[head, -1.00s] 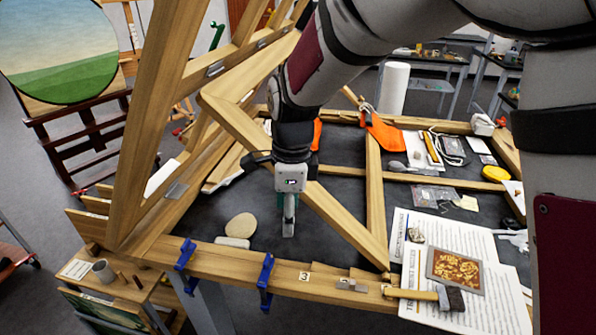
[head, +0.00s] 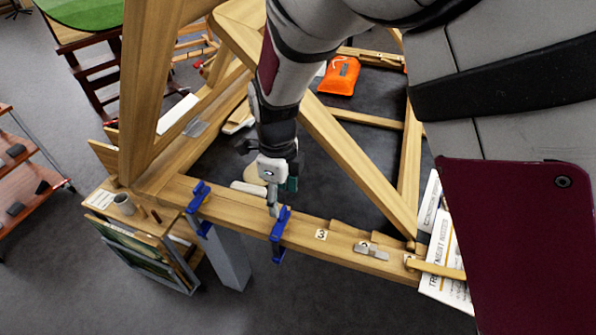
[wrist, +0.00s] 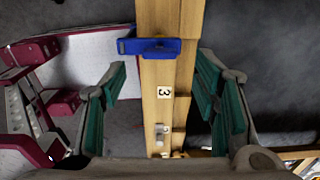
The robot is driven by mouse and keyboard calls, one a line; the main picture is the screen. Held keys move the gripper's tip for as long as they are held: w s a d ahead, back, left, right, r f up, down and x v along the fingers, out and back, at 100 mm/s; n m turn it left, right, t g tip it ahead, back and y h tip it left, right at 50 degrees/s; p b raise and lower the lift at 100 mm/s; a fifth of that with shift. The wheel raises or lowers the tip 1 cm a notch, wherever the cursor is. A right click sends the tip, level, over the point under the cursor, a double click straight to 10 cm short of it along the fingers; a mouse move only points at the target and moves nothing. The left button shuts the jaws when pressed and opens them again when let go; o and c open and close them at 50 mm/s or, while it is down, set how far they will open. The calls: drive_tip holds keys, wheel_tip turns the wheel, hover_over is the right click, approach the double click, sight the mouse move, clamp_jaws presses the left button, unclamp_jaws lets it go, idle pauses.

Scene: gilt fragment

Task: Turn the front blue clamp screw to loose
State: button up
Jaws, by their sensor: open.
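Two blue clamps grip the front wooden beam (head: 232,209) in the head view: a left one (head: 200,205) and a right one (head: 281,228), nearer to me. My gripper (head: 273,208) points down over the beam, close beside the right clamp. In the wrist view my gripper (wrist: 161,75) is open, with its green-padded fingers on either side of the beam. A blue clamp (wrist: 150,47) lies across the beam, near the fingertips and between them. I cannot make out its screw or any contact with it.
A number 3 label (head: 321,235) and a small metal block (head: 370,250) sit on the beam to the right. A wooden-handled tool (head: 437,269) and papers (head: 446,290) lie farther right.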

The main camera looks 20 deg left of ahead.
sight(282, 212)
drive_tip(key=shift+f+b, duration=1.6)
drive_tip(key=shift+f, duration=0.85)
drive_tip(key=shift+s, duration=0.1)
drive_tip(key=c, duration=1.2)
